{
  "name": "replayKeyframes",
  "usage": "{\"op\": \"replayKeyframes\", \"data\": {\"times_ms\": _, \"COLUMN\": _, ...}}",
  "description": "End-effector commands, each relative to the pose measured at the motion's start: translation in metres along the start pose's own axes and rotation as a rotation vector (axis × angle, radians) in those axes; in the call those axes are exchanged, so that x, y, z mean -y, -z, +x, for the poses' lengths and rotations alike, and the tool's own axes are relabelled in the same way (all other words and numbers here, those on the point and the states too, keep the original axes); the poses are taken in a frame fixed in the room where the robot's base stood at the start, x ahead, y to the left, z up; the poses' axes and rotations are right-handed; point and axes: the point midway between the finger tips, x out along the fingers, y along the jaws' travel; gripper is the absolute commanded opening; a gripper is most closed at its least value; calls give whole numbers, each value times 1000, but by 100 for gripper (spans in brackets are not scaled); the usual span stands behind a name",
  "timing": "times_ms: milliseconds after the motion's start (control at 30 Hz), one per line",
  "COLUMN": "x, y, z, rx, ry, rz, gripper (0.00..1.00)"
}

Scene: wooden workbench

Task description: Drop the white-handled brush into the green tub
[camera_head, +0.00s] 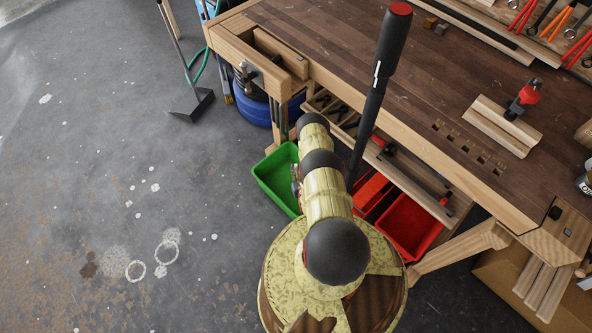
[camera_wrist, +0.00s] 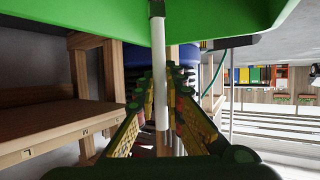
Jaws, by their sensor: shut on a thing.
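The green tub (camera_head: 267,172) stands low beside the workbench, left of my arm in the head view. Its green wall (camera_wrist: 70,25) fills the top of the wrist view. My gripper (camera_wrist: 160,82) is shut on the white-handled brush (camera_wrist: 161,65), whose white handle runs between the fingers. A dark part of the brush shows at the upper end, in front of the green wall. In the head view my gripper is mostly hidden behind my arm, at the tub's right side. The brush cannot be made out there.
The wooden workbench (camera_head: 440,60) stands to the right, with a lower shelf of tools. Red bins (camera_head: 408,228) sit right of my arm. A blue tub (camera_head: 257,110) stands under the bench's left end. The floor (camera_head: 110,130) at left is mostly clear.

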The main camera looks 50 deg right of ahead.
Motion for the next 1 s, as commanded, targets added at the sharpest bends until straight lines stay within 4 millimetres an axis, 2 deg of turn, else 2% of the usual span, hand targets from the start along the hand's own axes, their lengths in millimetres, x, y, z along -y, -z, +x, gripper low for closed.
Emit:
{"op": "replayKeyframes", "data": {"times_ms": 267, "x": 0, "y": -2, "z": 1, "rx": 0, "ry": 0, "rz": 0, "gripper": 0}}
{"op": "replayKeyframes", "data": {"times_ms": 300, "x": 0, "y": -2, "z": 1, "rx": 0, "ry": 0, "rz": 0, "gripper": 12}}
{"op": "replayKeyframes", "data": {"times_ms": 633, "x": 0, "y": -2, "z": 0, "rx": 0, "ry": 0, "rz": 0, "gripper": 31}}
{"op": "replayKeyframes", "data": {"times_ms": 1000, "x": 0, "y": -2, "z": -3, "rx": 2, "ry": 0, "rz": 0, "gripper": 32}}
